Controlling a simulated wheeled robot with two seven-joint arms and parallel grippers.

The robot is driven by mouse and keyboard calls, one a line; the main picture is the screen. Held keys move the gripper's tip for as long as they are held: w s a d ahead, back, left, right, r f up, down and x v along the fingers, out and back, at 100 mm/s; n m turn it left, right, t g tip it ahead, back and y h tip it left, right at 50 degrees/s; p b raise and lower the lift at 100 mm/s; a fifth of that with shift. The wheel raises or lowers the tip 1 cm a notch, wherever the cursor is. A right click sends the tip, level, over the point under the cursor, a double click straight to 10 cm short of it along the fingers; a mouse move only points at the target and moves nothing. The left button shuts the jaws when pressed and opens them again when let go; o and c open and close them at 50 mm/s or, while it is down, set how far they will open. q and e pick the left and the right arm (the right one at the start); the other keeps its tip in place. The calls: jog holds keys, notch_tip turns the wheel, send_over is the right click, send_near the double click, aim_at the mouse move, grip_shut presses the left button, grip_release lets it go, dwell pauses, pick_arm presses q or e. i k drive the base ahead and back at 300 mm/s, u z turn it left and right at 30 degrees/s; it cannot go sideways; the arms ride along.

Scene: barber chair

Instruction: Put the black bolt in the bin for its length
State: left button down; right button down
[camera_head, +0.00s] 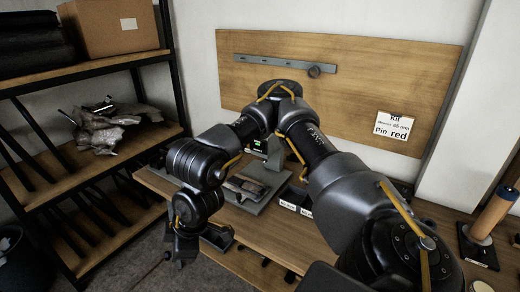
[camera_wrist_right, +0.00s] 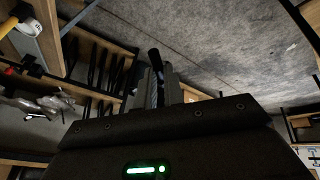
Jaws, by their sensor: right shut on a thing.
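My right gripper (camera_head: 184,252) hangs at the lower left of the head view, off the front left of the workbench. In the right wrist view its jaws (camera_wrist_right: 160,88) are shut on a slim black thing, the black bolt (camera_wrist_right: 155,60), whose dark end sticks out beyond the fingers. The bolt cannot be made out in the head view. Bins with white labels (camera_head: 296,207) stand on the workbench (camera_head: 330,248), partly hidden by my right arm; the label text is too small to read surely. My left gripper is not in view.
A shelf rack (camera_head: 95,160) stands at the left, with a cardboard box (camera_head: 110,27) on top and a crumpled grey bundle (camera_head: 100,128) below. A wooden board (camera_head: 350,85) on the wall bears a sign (camera_head: 394,126). A wooden cylinder on a stand (camera_head: 490,215) is at right.

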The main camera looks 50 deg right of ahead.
aim_at(294, 200)
jog(key=z, duration=0.15)
jog(key=i, duration=1.45)
jog(key=z, duration=1.6)
jog(key=i, duration=0.9)
jog(key=z, duration=1)
